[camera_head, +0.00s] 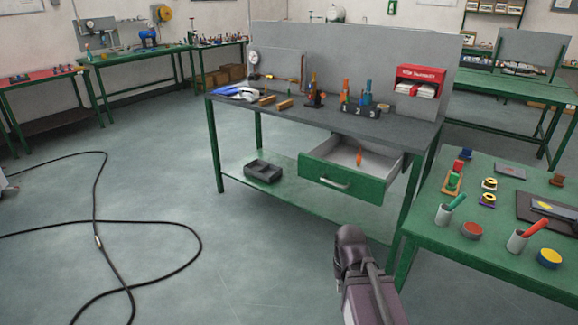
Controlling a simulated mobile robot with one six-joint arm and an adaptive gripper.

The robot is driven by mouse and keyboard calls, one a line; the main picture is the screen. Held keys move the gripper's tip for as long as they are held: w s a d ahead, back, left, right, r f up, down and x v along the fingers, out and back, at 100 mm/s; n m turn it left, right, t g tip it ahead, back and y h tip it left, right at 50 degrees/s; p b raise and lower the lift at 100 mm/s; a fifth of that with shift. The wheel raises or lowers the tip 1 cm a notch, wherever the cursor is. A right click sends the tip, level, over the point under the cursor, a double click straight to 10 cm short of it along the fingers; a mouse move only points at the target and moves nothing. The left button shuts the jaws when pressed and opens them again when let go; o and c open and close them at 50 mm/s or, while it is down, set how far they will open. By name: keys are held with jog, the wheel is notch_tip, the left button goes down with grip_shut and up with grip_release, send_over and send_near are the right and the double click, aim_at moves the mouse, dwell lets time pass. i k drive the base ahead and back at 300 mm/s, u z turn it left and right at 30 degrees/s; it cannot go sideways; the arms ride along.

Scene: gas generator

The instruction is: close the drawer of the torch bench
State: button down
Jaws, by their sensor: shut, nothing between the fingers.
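The torch bench (330,122) stands in the middle of the head view, with a dark grey top and green legs. Its drawer (332,183) is pulled out toward me below the top, at the bench's right half. The drawer has a green front with a pale handle (328,183) and a light grey inside. A small orange thing (359,157) lies in it. My arm, purple-grey with a dark rounded end, rises from the bottom edge in front of the drawer, apart from it in the picture. My gripper's fingers do not show.
A green table (440,262) with cups, tapes and small parts stands close at the right. A black hose (97,200) loops over the floor at left. A dark tray (263,171) sits on the bench's lower shelf.

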aim_at(331, 164)
jog(key=i, duration=0.85)
jog(key=z, duration=0.05)
